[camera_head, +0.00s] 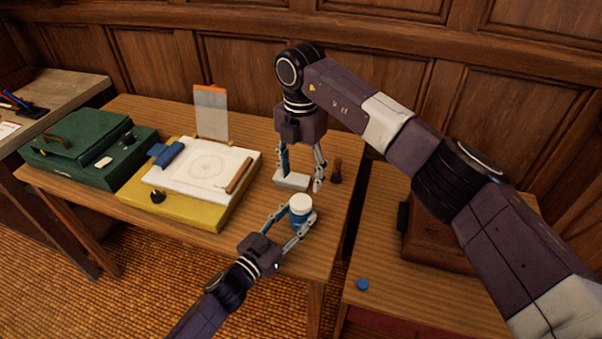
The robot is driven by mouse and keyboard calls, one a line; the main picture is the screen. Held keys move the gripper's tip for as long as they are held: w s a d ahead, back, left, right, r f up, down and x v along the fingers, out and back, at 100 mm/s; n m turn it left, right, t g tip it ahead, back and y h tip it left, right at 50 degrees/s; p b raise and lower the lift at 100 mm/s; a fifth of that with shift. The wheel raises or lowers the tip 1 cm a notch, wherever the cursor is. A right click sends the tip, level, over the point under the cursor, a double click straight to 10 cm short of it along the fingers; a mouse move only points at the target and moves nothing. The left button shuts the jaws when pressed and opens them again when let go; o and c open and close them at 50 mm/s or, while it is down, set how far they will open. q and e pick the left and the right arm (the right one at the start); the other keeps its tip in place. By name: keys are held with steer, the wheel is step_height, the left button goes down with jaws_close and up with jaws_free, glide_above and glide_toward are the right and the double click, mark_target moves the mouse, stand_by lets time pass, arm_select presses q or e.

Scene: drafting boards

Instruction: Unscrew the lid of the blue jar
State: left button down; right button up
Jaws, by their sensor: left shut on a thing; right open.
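The blue jar (299,220) stands upright near the front right of the wooden table, with a cream-white lid (300,202) on top. My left gripper (298,217) comes in from the front and is shut on the blue jar, one finger on each side, below the lid. My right gripper (304,178) points down behind the jar, its fingers apart and empty. It hangs over or beside a pale grey block (291,180), apart from the lid. I cannot tell whether it touches the block.
A dark brown upright object (336,170) stands right of my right gripper. A yellow drafting board (200,213) with paper and a brown roller-like piece lies left. A green case (75,150) is further left. A blue disc (362,284) lies on the right-hand table (425,300).

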mark_target(301, 201)
steer(key=m, duration=1)
steer(key=shift+m, duration=0.3)
steer(key=m, duration=0.4)
steer(key=shift+f, duration=0.1)
steer(key=shift+m, duration=0.3)
steer(key=shift+f, duration=3.95)
steer(key=shift+c, duration=0.6)
